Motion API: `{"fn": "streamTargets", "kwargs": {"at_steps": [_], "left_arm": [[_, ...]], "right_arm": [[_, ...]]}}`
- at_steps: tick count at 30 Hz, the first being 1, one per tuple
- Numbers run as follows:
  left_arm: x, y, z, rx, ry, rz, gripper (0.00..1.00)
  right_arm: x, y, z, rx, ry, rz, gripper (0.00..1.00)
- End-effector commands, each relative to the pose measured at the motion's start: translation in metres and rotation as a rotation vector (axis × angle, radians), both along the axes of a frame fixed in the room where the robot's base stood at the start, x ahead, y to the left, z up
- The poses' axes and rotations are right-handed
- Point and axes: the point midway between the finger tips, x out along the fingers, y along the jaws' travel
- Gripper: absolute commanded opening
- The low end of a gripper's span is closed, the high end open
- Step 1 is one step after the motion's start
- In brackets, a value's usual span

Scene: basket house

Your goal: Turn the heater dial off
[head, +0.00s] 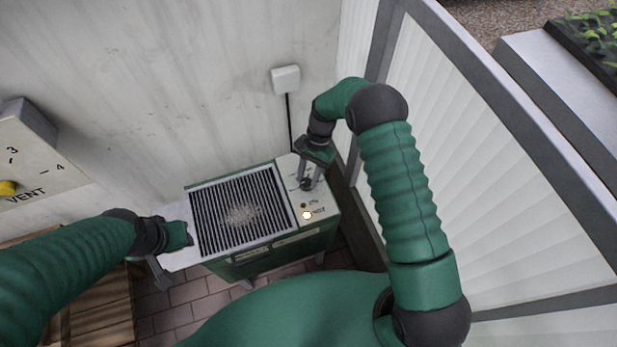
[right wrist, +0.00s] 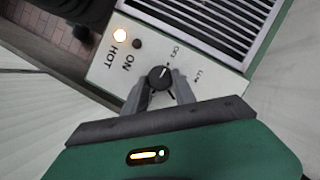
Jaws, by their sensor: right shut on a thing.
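The heater (head: 262,266) is a green box with a black top grille and a pale control panel (head: 325,209). Its black dial (right wrist: 158,77) has a light pointer mark and sits between the fingertips of my right gripper (right wrist: 161,87). The mark points roughly towards the label that seems to read OFF; a LOW label is farther right in the right wrist view. My right gripper also shows in the head view (head: 309,181), shut on the dial. The HOT lamp (right wrist: 120,35) glows and the ON lamp (right wrist: 137,44) is dark. My left gripper (head: 160,274) is beside the heater's left end; its jaws are unclear.
A vent control box (head: 32,150) with a yellow knob is on the wall at left. A white wall box (head: 285,79) with a black cable is behind the heater. A framed translucent panel (head: 490,150) stands close on the right. Wooden slats (head: 100,305) lie at lower left.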

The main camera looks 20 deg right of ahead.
Motion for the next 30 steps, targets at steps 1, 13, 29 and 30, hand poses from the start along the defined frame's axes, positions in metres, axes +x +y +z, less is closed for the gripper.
{"fn": "streamTargets", "kwargs": {"at_steps": [1, 13, 29, 30], "left_arm": [[0.0, 0.0, -0.0017, 0.0, 0.0, 0.0, 0.36], [0.0, 0.0, -0.0039, 0.0, 0.0, 0.0, 0.36], [0.0, 0.0, -0.0038, 0.0, 0.0, 0.0, 0.36], [0.0001, 0.0, -0.0038, 0.0, 0.0, 0.0, 0.36]], "right_arm": [[0.0012, 0.0013, -0.0009, 0.002, -0.003, 0.021, 0.0], [0.0009, 0.0018, -0.0002, 0.002, -0.002, 0.11, 0.0], [0.0006, 0.0016, -0.0001, 0.002, -0.001, 0.111, 0.54], [0.0005, 0.0015, -0.0001, 0.002, -0.001, 0.111, 0.54]]}}
